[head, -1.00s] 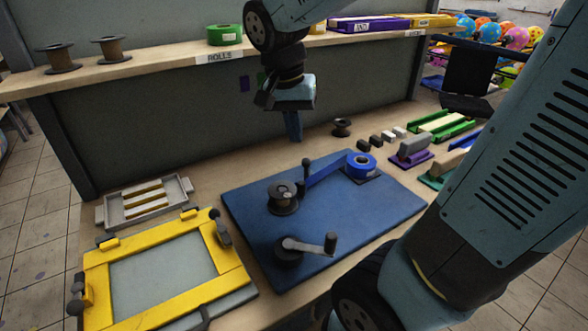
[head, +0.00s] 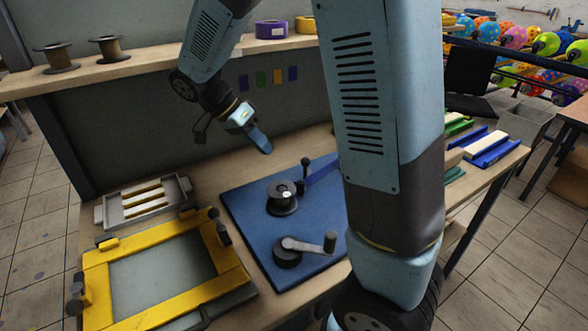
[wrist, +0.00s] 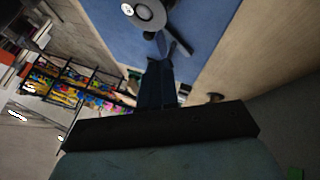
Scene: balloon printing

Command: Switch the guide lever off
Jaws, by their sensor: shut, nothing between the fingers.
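The lever (head: 305,169), a dark stem with a round black knob, stands upright on the blue board (head: 240,211), beside the dark spool (head: 282,198). A blue strip runs from near it to the right, behind my arm. My gripper (head: 264,147) is shut and empty, in the air behind and left of the lever, apart from it. In the wrist view, my shut fingers (wrist: 157,78) point towards the board (wrist: 95,25), with the spool (wrist: 146,12) at the top. I cannot tell the lever clearly there.
A crank (head: 306,245) sits on the board's front. A yellow frame (head: 98,284) and grey tray (head: 146,216) lie to the left. Dark spools (head: 60,57) and a purple roll (head: 271,29) stand on the shelf (head: 160,62) behind.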

